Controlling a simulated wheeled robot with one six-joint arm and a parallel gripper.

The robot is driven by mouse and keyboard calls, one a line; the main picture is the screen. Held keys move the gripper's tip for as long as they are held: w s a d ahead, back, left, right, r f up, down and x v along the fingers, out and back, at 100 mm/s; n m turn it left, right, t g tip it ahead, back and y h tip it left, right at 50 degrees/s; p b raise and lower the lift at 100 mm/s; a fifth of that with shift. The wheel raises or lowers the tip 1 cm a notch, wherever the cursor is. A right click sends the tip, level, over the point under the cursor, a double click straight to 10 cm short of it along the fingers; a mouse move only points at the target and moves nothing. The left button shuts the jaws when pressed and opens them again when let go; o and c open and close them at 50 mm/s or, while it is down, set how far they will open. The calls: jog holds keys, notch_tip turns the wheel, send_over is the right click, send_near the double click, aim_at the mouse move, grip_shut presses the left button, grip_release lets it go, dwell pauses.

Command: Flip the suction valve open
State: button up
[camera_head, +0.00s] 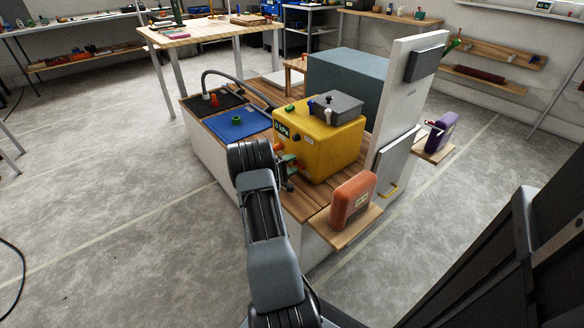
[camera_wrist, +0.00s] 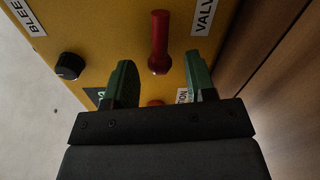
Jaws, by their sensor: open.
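The yellow machine (camera_head: 340,148) stands on the wooden-topped bench, and its front face fills much of the wrist view (camera_wrist: 110,30). A red lever (camera_wrist: 159,38) sticks out from that face, beside a partly cut-off label reading "VALV" (camera_wrist: 204,14). A second red part (camera_wrist: 155,102) shows just above my gripper's body, mostly hidden, near a partly covered label ending in "ION" (camera_wrist: 182,96). I cannot tell which red part is the suction valve. My gripper (camera_wrist: 158,62) is open, its green-tipped fingers apart either side of the lever's lower end. I see no contact with it.
A black knob (camera_wrist: 69,66) sits left of the fingers, near a cut-off "BLEE" label (camera_wrist: 22,16). A grey box (camera_head: 336,104) tops the machine. A white panel (camera_head: 402,90) rises behind.

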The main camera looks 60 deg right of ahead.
jog(key=shift+s+d, duration=0.1)
jog(key=shift+d, duration=0.2)
jog(key=c, duration=0.9)
jog(key=shift+c, duration=0.2)
